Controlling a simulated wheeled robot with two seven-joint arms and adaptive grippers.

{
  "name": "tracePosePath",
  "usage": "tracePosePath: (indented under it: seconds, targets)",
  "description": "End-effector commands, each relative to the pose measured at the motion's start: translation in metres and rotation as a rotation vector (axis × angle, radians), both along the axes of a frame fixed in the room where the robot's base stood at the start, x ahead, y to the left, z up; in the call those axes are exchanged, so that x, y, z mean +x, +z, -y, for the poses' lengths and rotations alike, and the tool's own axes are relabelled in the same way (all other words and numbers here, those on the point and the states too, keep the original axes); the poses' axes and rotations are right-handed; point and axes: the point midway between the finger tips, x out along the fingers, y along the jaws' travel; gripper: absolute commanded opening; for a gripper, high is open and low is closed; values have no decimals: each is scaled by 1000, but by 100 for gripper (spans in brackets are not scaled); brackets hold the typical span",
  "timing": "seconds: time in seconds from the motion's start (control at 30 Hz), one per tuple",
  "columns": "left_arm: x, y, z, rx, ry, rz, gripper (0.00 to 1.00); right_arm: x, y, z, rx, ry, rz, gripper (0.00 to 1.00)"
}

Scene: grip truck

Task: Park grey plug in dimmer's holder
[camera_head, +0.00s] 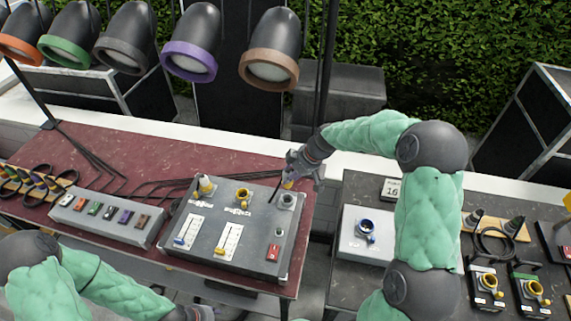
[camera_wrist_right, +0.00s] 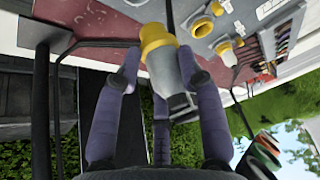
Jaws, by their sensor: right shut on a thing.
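The grey plug (camera_wrist_right: 165,65) has a grey body and a yellow end. My right gripper (camera_head: 302,170) is shut on it, with purple fingers around the body in the right wrist view (camera_wrist_right: 160,90). In the head view only a little yellow of the plug shows below the fingers. They are above the back right corner of the dimmer (camera_head: 255,238), a grey sloped box. A round grey fitting (camera_head: 287,201), perhaps the holder, sits just below the gripper. I cannot tell whether the plug touches it. My left gripper (camera_head: 200,313) is partly cut off at the bottom edge.
The dimmer carries a yellow socket (camera_head: 242,195), a grey-and-yellow connector (camera_head: 205,185), sliders and a red switch (camera_head: 273,252). A strip of coloured switches (camera_head: 105,212) lies left, with black cables behind. A light box with a blue socket (camera_head: 366,230) stands on the right table.

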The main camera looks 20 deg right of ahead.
Motion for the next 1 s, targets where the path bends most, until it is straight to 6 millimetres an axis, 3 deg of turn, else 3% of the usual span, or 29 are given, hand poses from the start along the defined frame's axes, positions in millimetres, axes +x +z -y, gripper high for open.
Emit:
tracePosePath:
  seconds: [0.7, 1.0]
  targets:
    - [0, -21, 0, 0, 0, 1, 40, 0, -46, 0, 0, 0, -2, 3]
    - [0, -22, 0, 0, 0, 1, 40, 0, -50, 0, -1, 0, 1, 3]
